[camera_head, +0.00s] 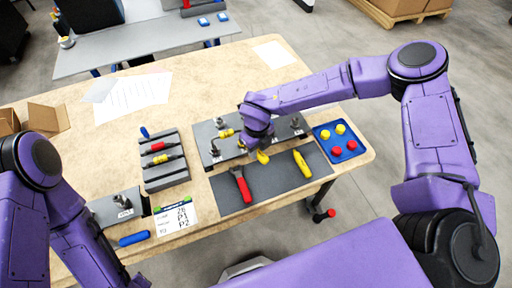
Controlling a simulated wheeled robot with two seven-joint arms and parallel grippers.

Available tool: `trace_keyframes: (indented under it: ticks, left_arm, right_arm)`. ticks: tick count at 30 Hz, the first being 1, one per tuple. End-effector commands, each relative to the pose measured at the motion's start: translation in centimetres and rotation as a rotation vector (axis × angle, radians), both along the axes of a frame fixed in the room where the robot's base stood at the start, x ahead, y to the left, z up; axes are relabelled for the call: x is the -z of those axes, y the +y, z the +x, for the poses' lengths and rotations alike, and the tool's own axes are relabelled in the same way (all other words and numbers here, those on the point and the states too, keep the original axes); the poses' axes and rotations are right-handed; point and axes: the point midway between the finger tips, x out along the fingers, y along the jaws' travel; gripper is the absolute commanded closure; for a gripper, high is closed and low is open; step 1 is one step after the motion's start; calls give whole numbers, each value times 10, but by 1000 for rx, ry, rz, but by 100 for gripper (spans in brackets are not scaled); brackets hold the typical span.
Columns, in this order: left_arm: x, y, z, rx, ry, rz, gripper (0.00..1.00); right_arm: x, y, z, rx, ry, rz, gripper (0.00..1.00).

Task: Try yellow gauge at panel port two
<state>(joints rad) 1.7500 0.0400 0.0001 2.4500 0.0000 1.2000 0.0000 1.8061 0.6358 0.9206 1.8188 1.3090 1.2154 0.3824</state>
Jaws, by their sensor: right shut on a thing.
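My right gripper (262,149) is shut on a small yellow piece (263,157) at the front edge of the grey panel (207,154). The fingers hide most of this piece, and I cannot tell whether it is the yellow gauge or whether it touches a port. Another small yellow part (226,133) is at the panel's left half, among grey metal fittings. The dark slotted rack (166,184) at left holds a red-marked piece (158,146) and a yellow-marked piece (161,159). My left arm shows at lower left; its gripper is out of view.
A dark mat (268,196) in front of the panel bears a red-handled tool (240,184) and a yellow tool (302,162). A blue tray (323,133) with yellow and red caps stands at right. A printed card (175,217) lies front left. The table's back left holds papers.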

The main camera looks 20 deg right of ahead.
Motion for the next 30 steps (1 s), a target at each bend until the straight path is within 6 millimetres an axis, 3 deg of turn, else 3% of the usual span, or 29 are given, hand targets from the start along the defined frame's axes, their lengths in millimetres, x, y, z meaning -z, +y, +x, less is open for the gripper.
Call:
trace_keyframes:
  ticks: [8,27,30]
  left_arm:
    - [-3,0,0,0,0,0,57]
    - [-20,0,0,0,0,0,57]
    - [-30,0,0,0,0,0,57]
  right_arm:
    - [-1,-2,-3,0,1,0,100]
    - [-3,-19,-46,0,-1,0,100]
    - [-14,-19,-46,0,-2,1,100]
